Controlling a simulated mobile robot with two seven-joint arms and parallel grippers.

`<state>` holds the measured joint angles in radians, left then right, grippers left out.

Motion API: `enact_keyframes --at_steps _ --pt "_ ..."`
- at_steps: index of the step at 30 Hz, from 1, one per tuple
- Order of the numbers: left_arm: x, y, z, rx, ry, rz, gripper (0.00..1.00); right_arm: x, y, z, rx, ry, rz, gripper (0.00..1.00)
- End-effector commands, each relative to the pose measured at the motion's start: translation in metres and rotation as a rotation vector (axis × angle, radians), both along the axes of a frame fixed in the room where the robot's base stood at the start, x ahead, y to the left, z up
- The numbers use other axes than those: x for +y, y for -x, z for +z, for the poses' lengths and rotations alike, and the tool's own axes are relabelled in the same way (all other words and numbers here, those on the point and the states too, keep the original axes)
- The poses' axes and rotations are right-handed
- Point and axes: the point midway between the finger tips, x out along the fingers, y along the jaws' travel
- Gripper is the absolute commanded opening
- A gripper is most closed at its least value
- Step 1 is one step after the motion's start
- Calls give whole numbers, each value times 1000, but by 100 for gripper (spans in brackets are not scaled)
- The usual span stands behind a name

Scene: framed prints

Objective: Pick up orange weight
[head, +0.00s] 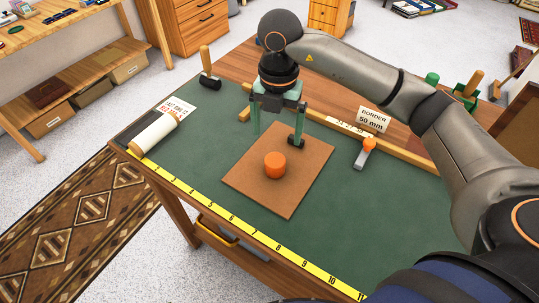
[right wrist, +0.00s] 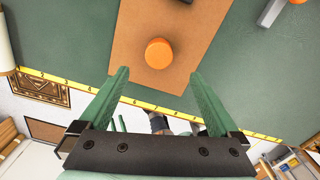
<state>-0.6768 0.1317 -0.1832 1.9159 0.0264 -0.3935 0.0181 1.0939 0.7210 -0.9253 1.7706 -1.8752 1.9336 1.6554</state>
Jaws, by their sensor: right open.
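The orange weight (head: 275,165) is a short cylinder standing on a brown square board (head: 300,195) on the green table mat. It also shows in the right wrist view (right wrist: 158,53), beyond my fingertips and between their lines. My right gripper (head: 276,136) is above the board's far edge, a little behind the weight and apart from it. Its two green fingers (right wrist: 158,75) are spread wide with nothing between them.
A yellow ruler strip (head: 246,240) runs along the table's front edge. A white roll (head: 153,133) lies at the left, and a black-headed mallet (head: 208,80) stands behind it. An orange-tipped grey tool (head: 366,154) and a "BORDER 50 mm" sign (head: 374,120) are right of the board.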

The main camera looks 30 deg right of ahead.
Motion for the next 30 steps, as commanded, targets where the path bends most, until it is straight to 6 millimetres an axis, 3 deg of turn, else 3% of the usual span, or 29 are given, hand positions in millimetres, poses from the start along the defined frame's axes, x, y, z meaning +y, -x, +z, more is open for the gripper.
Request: enact_keyframes --at_steps 6,14,21,30 --pt "0 3 2 7 0 0 50 0 1 -41 5 1 -1 98" --pt "0 3 4 8 0 0 50 1 0 -62 2 1 0 98" --pt "0 3 11 8 0 -2 50 3 -2 -98 4 0 0 98" --pt "0 2 11 6 -1 -1 50 3 -2 -110 0 0 1 98"
